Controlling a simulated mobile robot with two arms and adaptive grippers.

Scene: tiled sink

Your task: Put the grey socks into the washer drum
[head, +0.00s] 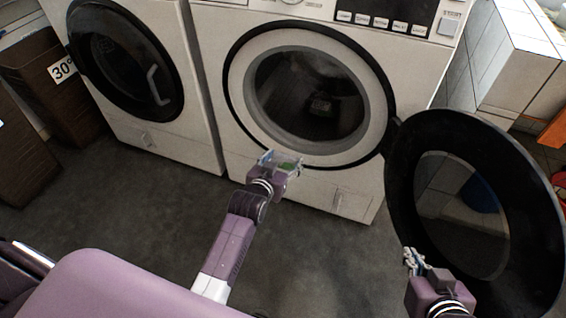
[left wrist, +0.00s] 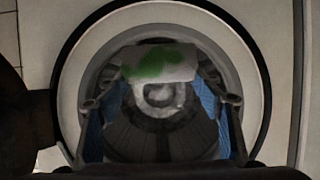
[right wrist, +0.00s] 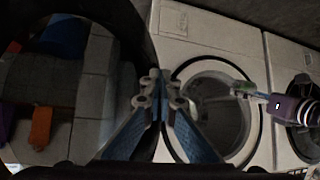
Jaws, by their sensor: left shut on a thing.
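The washer drum (head: 300,85) is the dark hollow inside the open round door of the right machine. It also fills the middle of the left wrist view (left wrist: 165,125). My left gripper (head: 281,162) is just in front of the lower rim of the opening. It is shut on a pale grey thing with a green patch (left wrist: 160,63); I cannot tell for sure that this is the grey socks. A small dark grey shape (head: 320,104) lies inside the drum, too dim to name. My right gripper (head: 413,262) is by the open door, its fingertips together (right wrist: 165,95) and seemingly empty.
The open black washer door (head: 408,165) swings out to the right, close to my right gripper. A second washer with its door shut (head: 125,60) stands to the left. A brown basket marked 30° (head: 60,95) is at far left. The grey floor (head: 130,200) is clear.

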